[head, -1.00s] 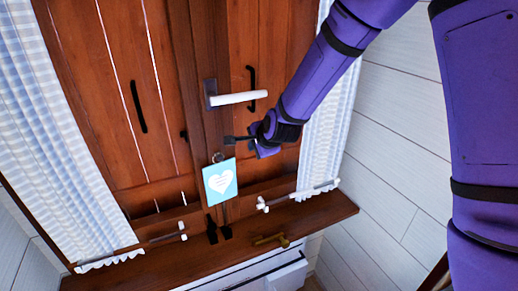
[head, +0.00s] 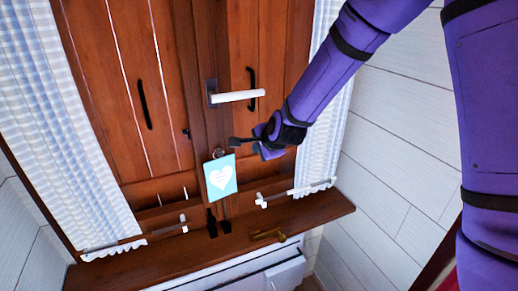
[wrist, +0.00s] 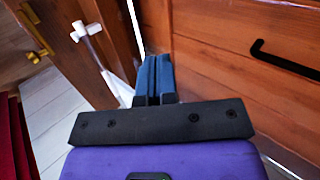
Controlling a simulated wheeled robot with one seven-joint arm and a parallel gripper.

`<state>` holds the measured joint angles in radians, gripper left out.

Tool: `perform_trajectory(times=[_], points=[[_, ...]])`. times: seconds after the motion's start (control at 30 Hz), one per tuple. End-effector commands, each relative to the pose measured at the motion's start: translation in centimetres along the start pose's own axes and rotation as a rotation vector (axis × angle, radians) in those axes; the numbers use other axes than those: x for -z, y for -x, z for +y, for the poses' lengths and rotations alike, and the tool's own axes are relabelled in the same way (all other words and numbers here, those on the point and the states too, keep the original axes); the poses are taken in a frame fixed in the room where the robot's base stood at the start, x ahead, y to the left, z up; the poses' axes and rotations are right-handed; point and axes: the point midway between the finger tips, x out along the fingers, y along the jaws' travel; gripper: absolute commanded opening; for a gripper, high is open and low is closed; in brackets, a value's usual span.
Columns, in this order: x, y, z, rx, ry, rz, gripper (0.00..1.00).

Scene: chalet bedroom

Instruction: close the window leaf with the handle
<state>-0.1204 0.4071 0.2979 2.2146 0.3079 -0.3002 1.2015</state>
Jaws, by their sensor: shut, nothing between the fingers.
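The window's white handle (head: 237,96) sits on a dark plate on the brown wooden middle upright and points right, roughly level. The wooden window leaf (head: 215,50) stands around it; I cannot tell whether it is fully against the frame. The white handle is not clearly seen in the wrist view.
Checked curtains (head: 70,130) hang on both sides. White curtain rods (head: 300,191) run low above the wooden sill (head: 180,249). A brass fitting (head: 268,235) is at the sill. Black pulls (head: 144,104) are on the wood.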

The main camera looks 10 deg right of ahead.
Motion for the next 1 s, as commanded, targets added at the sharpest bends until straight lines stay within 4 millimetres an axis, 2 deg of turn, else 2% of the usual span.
perform_trajectory(times=[0.27,0.6,1.0], points=[[-0.2,2.7,0.1,-0.001,0.000,0.000,0.00],[-0.5,7.3,0.1,0.000,0.001,0.000,0.00],[-0.2,10.5,0.0,-0.011,0.052,0.005,0.00]])
